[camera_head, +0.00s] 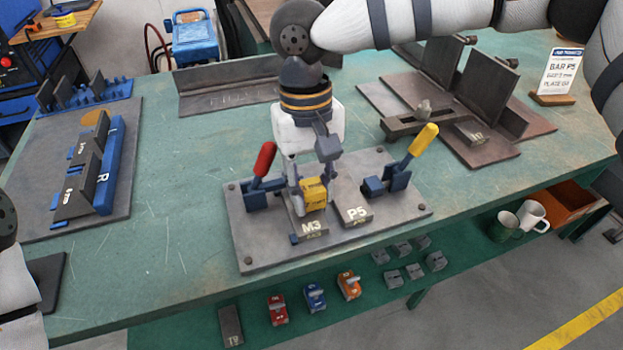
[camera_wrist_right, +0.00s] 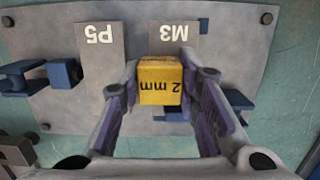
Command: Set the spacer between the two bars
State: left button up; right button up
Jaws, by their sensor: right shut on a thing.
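The yellow spacer (camera_head: 314,193), marked "2 mm" in the wrist view (camera_wrist_right: 160,82), is between the fingers of my right gripper (camera_head: 313,188), which is shut on it. Two grey bars, M3 (camera_head: 311,230) and P5 (camera_head: 357,214), lie side by side on a grey fixture plate (camera_head: 265,257) with a narrow gap between them. In the wrist view the spacer overlaps the M3 bar (camera_wrist_right: 173,35) and sits to the side of the P5 bar (camera_wrist_right: 98,50). Its height above the plate is unclear. The left gripper's fingers do not show.
A red-handled clamp (camera_head: 264,160) and a yellow-handled clamp (camera_head: 423,140) flank the bars. A rack of labelled blocks (camera_head: 105,165) stands left; angled steel plates (camera_head: 460,75) stand behind right. Coloured blocks (camera_head: 315,296) and grey blocks lie on the lower shelf. A sign (camera_head: 560,73) stands far right.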

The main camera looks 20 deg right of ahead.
jog(key=shift+f, duration=0.3)
dwell(0.6)
jog(key=o, duration=1.2)
notch_tip(320, 180, up, 12)
jog(key=w, duration=0.1)
jog(key=shift+w, duration=0.4)
jog(key=shift+f, duration=0.1)
